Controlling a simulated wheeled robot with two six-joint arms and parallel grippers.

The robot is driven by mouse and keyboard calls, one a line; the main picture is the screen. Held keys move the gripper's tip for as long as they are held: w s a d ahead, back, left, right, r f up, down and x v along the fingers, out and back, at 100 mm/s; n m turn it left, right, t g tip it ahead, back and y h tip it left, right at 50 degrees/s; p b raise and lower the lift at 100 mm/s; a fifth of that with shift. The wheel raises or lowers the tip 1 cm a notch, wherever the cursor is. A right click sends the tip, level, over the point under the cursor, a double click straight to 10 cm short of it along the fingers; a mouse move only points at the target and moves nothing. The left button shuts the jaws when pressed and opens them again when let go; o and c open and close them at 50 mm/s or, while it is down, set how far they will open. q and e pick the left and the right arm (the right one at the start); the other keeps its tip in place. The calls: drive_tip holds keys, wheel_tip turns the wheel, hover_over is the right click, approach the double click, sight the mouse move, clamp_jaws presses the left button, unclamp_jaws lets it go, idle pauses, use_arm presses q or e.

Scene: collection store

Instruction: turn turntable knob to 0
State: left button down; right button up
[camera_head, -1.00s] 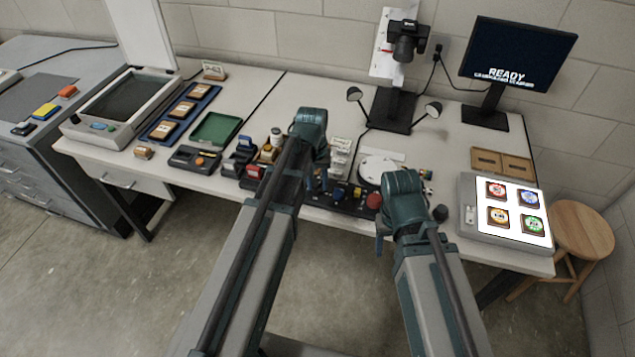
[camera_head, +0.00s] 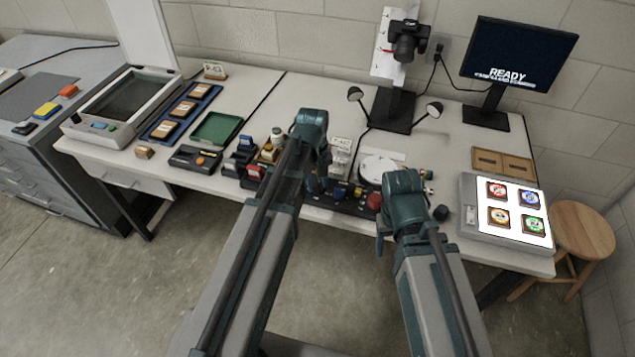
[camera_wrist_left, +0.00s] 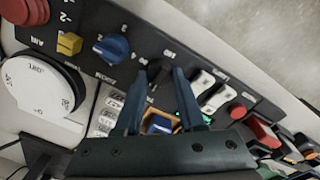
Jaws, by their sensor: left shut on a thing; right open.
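A dark control panel (camera_wrist_left: 215,55) carries several controls with blurred labels. My left gripper (camera_wrist_left: 160,74) is shut on a black knob (camera_wrist_left: 157,68) on this panel, one finger on each side. In the head view my left gripper (camera_head: 318,182) is at the panel's left part, mostly hidden by its arm. A blue knob (camera_wrist_left: 112,48) and a yellow knob (camera_wrist_left: 69,43) sit beside it; I cannot read which is marked for the turntable. The white turntable disc (camera_wrist_left: 42,86) lies behind the panel and also shows in the head view (camera_head: 378,168). My right gripper (camera_head: 382,240) is open and empty at the table's front edge.
A red button (camera_wrist_left: 25,10) sits at the panel's end. White rocker switches (camera_wrist_left: 216,98) are close beside the left fingers. Small bottles and boxes (camera_head: 265,150) crowd the left side. A lit light box (camera_head: 470,217) stands right of my right arm.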

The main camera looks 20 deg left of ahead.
sight(315, 187)
use_arm(q)
drive_tip(key=c, duration=0.5)
unclamp_jaws()
drive_tip(key=r+p, duration=1.3)
drive_tip(key=p, duration=0.1)
drive_tip(key=shift+s+a+r, duration=0.25)
drive_tip(key=shift+a+r, duration=0.05)
drive_tip(key=shift+r, duration=0.1)
